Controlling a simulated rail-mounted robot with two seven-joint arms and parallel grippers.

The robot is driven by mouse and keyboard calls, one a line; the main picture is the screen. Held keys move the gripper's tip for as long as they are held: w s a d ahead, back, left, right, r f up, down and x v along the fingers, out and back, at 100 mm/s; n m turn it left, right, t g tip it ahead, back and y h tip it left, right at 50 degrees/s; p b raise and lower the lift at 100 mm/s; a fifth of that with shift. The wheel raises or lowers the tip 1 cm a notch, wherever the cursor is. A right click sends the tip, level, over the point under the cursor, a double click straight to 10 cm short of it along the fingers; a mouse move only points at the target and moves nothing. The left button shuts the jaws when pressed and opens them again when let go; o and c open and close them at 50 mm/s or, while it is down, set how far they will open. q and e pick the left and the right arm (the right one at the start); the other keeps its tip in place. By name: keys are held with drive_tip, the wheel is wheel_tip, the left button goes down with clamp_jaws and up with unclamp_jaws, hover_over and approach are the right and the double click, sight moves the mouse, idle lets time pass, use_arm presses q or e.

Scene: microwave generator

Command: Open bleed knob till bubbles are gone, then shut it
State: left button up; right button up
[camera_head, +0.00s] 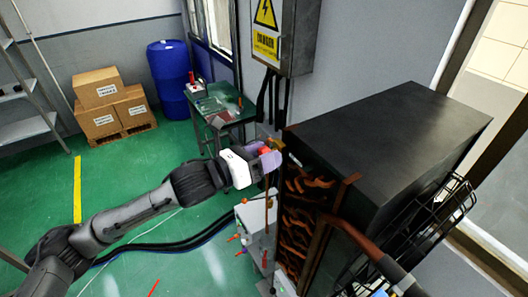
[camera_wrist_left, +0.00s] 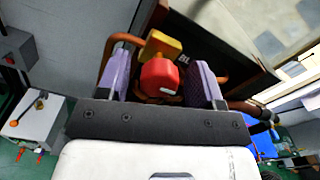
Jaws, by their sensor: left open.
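The red bleed knob (camera_wrist_left: 160,76) shows in the left wrist view between my two purple fingers, with a yellow-orange block (camera_wrist_left: 162,44) just beyond it. The knob is small and partly covered by my gripper in the head view (camera_head: 265,151). My left gripper (camera_head: 268,158) is open, its fingers on either side of the knob with a gap to each (camera_wrist_left: 161,62). Whether a finger touches the knob I cannot tell. I see no bubbles. My right gripper is not in view.
A black-topped cabinet (camera_head: 390,130) with copper coils (camera_head: 300,205) stands right of my gripper. A grey box with levers (camera_head: 258,225) is below it. A green table (camera_head: 222,105) and a wall-mounted danger box (camera_head: 288,38) are behind. Green floor (camera_head: 190,225) is open at left.

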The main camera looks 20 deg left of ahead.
use_arm(q)
drive_tip(key=c, duration=0.9)
drive_tip(key=shift+c, duration=0.2)
